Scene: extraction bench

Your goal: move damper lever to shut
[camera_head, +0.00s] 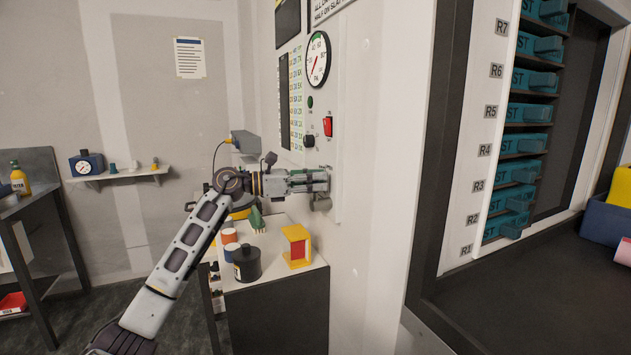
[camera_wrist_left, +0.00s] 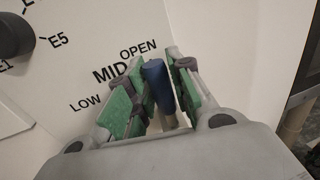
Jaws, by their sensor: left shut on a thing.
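The damper lever has a blue handle (camera_wrist_left: 158,84), seen in the left wrist view between the green pads of my left gripper (camera_wrist_left: 155,92). The gripper is shut on it. The handle points up between the MID and OPEN marks, nearer OPEN as seen from this angle. The printed scale plate (camera_wrist_left: 95,75) reads LOW, MID and OPEN; no SHUT mark shows. In the head view my left gripper (camera_head: 318,181) reaches right to the white panel wall (camera_head: 370,140) and hides the lever. My right gripper is not in view.
Above the gripper are a round gauge (camera_head: 317,60) and a red switch (camera_head: 328,126). Below stands a low cabinet (camera_head: 275,315) with a black canister (camera_head: 247,264) and a yellow-red block (camera_head: 297,246). A rack of teal drawers (camera_head: 526,115) is at the right.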

